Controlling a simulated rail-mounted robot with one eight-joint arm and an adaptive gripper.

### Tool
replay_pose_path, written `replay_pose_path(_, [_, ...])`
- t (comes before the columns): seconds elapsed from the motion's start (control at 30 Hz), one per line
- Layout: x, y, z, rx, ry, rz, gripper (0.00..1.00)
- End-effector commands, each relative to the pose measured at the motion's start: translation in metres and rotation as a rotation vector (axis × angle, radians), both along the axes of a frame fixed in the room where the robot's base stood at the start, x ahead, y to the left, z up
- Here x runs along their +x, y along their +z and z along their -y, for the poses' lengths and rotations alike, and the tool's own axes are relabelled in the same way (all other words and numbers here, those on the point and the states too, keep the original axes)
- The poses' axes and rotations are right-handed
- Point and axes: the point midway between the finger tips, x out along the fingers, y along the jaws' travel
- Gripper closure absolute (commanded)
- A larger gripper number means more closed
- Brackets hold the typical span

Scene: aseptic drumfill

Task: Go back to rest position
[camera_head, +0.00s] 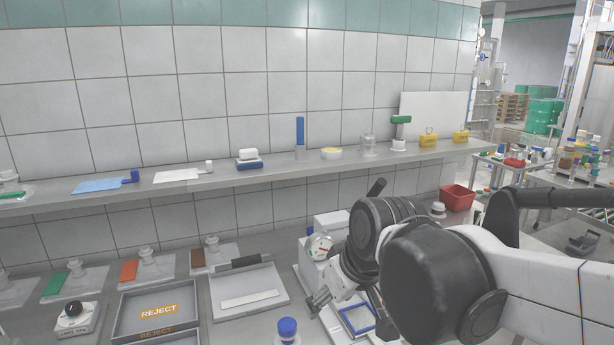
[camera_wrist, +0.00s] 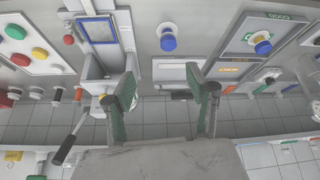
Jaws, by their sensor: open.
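My gripper (camera_head: 320,300) hangs over the lower bench in the head view, just right of a blue-capped piece (camera_head: 287,328), partly hidden by my own arm. In the wrist view my gripper (camera_wrist: 166,96) shows its two fingers with green inner pads spread well apart. Nothing is held between them. The bench, with a pale strip and the tiled wall, shows through the gap. A blue-topped piece (camera_wrist: 168,42) stands on the bench beyond the fingertips, apart from them.
A dial instrument (camera_head: 318,247) stands close behind my gripper. A grey REJECT tray (camera_head: 158,310) lies to the left. A shelf (camera_head: 225,181) with several small items runs above along the wall. A red bin (camera_head: 457,198) sits at the bench's far right.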

Motion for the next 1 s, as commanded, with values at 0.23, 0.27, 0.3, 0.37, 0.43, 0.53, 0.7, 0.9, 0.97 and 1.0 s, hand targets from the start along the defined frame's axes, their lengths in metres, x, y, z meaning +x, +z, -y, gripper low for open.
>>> replay_pose_path(0.23, [-0.042, -0.003, 0.078, 0.027, -0.244, 0.041, 0.48])
replay_pose_path(0.27, [-0.048, -0.004, 0.086, 0.030, -0.271, 0.046, 0.48])
replay_pose_path(0.3, [-0.055, -0.006, 0.096, 0.035, -0.310, 0.053, 0.48])
replay_pose_path(0.37, [-0.066, -0.010, 0.111, 0.043, -0.365, 0.064, 0.48])
replay_pose_path(0.43, [-0.077, -0.014, 0.126, 0.049, -0.423, 0.076, 0.48])
replay_pose_path(0.53, [-0.090, -0.020, 0.141, 0.060, -0.489, 0.091, 0.48])
replay_pose_path(0.7, [-0.102, -0.025, 0.155, 0.067, -0.550, 0.106, 0.48])
replay_pose_path(0.9, [-0.104, -0.026, 0.157, 0.069, -0.559, 0.108, 0.48])
replay_pose_path(0.97, [-0.104, -0.026, 0.157, 0.069, -0.559, 0.108, 0.48])
replay_pose_path(1.0, [-0.104, -0.026, 0.157, 0.069, -0.559, 0.108, 0.48])
